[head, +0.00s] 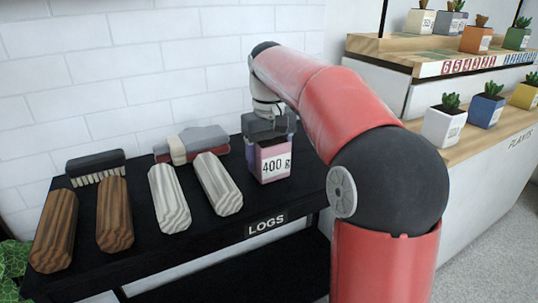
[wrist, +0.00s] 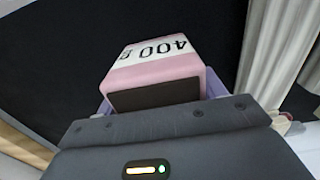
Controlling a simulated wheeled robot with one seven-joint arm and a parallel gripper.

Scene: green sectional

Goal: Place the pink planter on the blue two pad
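A pink box-shaped block (head: 270,163) with a white "400 g" label stands upright at the right end of the black table. No plant shows in it, and I cannot tell whether it is the pink planter. My gripper (head: 269,132) points down directly over it and hides its top. In the wrist view the same pink block (wrist: 158,70) is close in front of the gripper, with lavender edges on both sides. Whether the fingers grip it is unclear. Blue number marks (head: 520,57) run along the upper plant shelf's edge; I cannot make out a two pad.
The black table (head: 185,245) also holds brown and pale logs, a brush (head: 95,167) and a red-and-grey item (head: 192,145). To the right, the plant stand (head: 480,140) holds white, blue (head: 485,110) and yellow potted succulents, with more above. A white tiled wall is behind.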

